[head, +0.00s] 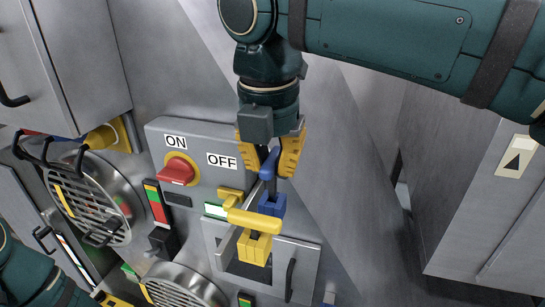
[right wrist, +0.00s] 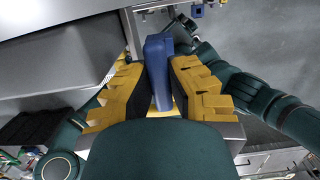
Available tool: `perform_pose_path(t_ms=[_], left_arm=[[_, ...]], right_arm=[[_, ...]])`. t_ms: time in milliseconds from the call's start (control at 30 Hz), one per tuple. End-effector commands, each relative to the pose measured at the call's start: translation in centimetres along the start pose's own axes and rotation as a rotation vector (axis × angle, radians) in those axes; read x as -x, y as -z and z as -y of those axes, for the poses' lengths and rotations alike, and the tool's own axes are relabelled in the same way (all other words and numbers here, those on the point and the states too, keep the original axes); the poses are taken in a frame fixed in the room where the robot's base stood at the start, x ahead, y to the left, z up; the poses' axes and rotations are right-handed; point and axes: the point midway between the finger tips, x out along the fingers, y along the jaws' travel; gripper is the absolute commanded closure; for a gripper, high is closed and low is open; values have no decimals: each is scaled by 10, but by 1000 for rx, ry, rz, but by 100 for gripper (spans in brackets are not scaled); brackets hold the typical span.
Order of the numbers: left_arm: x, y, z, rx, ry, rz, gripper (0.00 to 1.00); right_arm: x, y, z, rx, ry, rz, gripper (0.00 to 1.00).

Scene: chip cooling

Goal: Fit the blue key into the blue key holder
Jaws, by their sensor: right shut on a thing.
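My right gripper (head: 271,158) is shut on the blue key (head: 269,166), its yellow fingers on either side of the handle. The key also shows between the fingers in the right wrist view (right wrist: 157,72). The blue key holder (head: 272,205) is right below the key in the head view. The key's lower end is close to the holder's top; I cannot tell whether it is inside. My left arm shows at the lower left, with a bit of the yellow left gripper (head: 114,300) at the bottom edge, mostly cut off.
A yellow key (head: 254,220) is at a yellow holder (head: 254,248) just below the blue one. A grey box with a red switch (head: 176,170) is to the left. Round grilles (head: 95,198) stand farther left. Grey cabinet (head: 480,215) at right.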

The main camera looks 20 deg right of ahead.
Motion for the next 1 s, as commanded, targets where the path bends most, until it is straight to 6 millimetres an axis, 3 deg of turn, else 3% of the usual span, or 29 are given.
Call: perform_pose_path(t_ms=[1000], left_arm=[[-14, -2, 6, 0, 0, 0, 53]], right_arm=[[-24, 3, 0, -1, 0, 0, 100]])
